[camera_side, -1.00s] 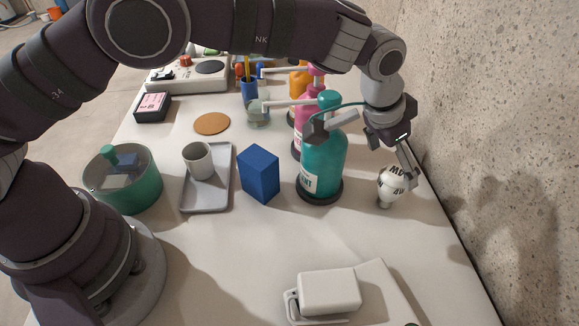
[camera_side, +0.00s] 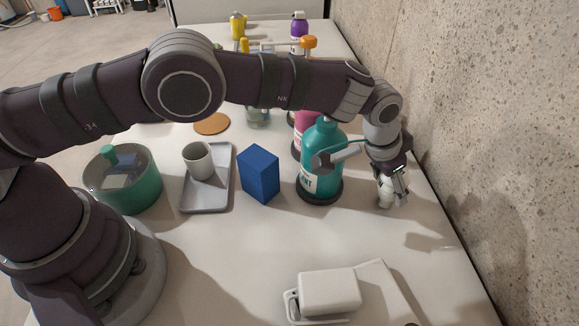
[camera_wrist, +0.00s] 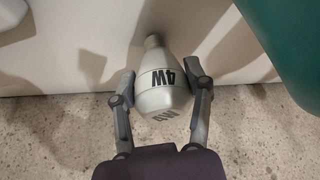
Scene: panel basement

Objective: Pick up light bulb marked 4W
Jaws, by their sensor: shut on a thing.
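The white light bulb (camera_wrist: 160,97) with dark "4W" print sits between the two fingers of my gripper (camera_wrist: 162,83) in the wrist view. The fingers touch its round body on both sides, and its narrow base points away from the palm. In the side view the bulb (camera_side: 385,191) is partly hidden by my gripper (camera_side: 391,190). It is at the table's right side, close to the tabletop; I cannot tell whether it still touches it.
A teal pump bottle (camera_side: 322,165) stands just left of my gripper. The concrete wall (camera_side: 480,100) rises on the right. A blue box (camera_side: 259,174), a grey tray (camera_side: 207,205) and a green pot (camera_side: 135,190) are further left. A white device (camera_side: 328,292) lies in front.

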